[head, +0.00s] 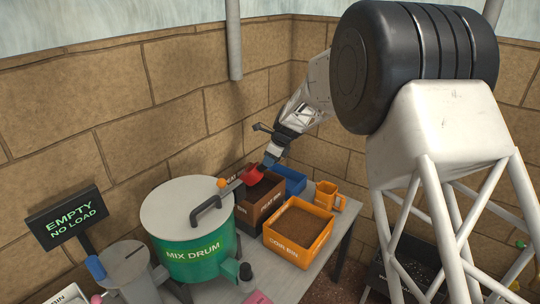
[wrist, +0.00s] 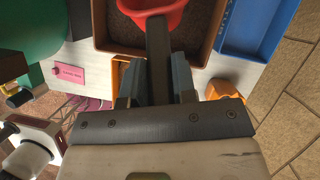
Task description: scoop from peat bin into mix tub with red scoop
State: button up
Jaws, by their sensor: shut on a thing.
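My gripper (head: 268,160) is shut on the dark handle of the red scoop (head: 252,175). In the wrist view, the fingers (wrist: 155,85) flank the handle and the red scoop bowl (wrist: 150,14) is cut off by the top edge. The scoop is over the brown peat bin (head: 247,216), which holds dark peat; I cannot tell whether the bowl touches it or is loaded. A blue tub (head: 290,178) stands behind the orange bin and also shows in the wrist view (wrist: 262,50). The green drum (head: 190,262) is labelled MIX DRUM.
The orange coir bin (head: 292,249), full of brown material, stands in front of the blue tub. An orange mug (head: 328,196) is at its right. Stone walls (head: 110,100) rise behind the table.

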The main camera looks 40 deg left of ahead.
jog(key=shift+f, duration=1.95)
jog(key=shift+w+d+f+g+y, duration=0.2)
jog(key=shift+d+f+y, duration=0.4)
jog(key=shift+f, duration=0.2)
jog(key=shift+w+d+f+g+y, duration=0.2)
jog(key=shift+d+f+y, duration=0.35)
jog(key=shift+f, duration=0.2)
jog(key=shift+y, duration=0.35)
jog(key=shift+s+a+r, duration=0.1)
jog(key=shift+a+r, duration=0.1)
jog(key=shift+r, duration=1)
jog(key=shift+s+a+r, duration=0.1)
jog(key=shift+a+r, duration=0.05)
jog(key=shift+r, duration=1)
jog(key=shift+a+r, duration=0.2)
jog(key=shift+r, duration=1)
jog(key=shift+w+d+f+g+y, duration=0.1)
jog(key=shift+w+d+g+y, duration=0.15)
jog(key=shift+d+y, duration=0.45)
jog(key=shift+w+d+f+g+y, duration=0.15)
jog(key=shift+d+g+y, duration=0.3)
jog(key=shift+y, duration=0.3)
jog(key=shift+w+d+f+g+y, duration=0.1)
jog(key=shift+w+d+g+y, duration=0.1)
jog(key=shift+d+y, duration=0.5)
